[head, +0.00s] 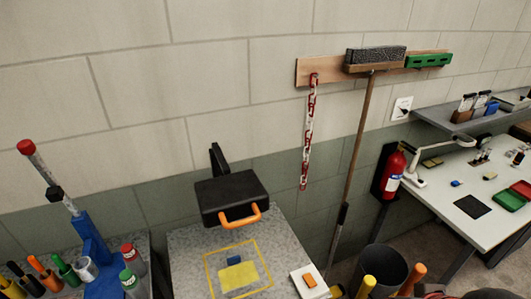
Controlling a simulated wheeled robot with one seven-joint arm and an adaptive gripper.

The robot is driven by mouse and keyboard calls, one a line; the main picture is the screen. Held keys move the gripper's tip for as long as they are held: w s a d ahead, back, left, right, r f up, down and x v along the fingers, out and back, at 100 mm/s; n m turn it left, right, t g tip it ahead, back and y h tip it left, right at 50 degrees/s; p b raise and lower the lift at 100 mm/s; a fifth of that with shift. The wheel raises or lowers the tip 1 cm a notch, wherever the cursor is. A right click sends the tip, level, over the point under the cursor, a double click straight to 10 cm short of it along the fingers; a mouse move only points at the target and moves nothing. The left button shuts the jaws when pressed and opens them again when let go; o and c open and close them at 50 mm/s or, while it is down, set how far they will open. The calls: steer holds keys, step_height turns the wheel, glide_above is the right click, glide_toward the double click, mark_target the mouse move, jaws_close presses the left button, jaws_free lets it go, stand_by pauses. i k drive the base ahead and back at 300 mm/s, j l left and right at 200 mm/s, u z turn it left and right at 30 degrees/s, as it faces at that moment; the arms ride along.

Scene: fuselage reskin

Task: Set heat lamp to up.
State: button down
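What looks like the heat lamp is a black box-shaped head (230,193) on a short black arm (217,158), at the back of a grey speckled table (195,245) left of centre in the head view. An orange handle (240,216) runs along its front edge. The head's broad top face shows, tilted a little toward me, and its underside is hidden. I cannot tell how far it is above the table. In front of it, a yellow square outline (210,277) surrounds a yellow patch (238,277) and a small blue block (234,260). My gripper is not in view.
A white pad with an orange piece (309,280) lies at the table's right edge. A blue stand (92,250) with bottles and tools is at left. A black bin (384,268), broom (358,140), fire extinguisher (392,172) and white table (460,205) are at right.

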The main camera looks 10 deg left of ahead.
mark_target(226, 198)
steer(key=u, duration=1.25)
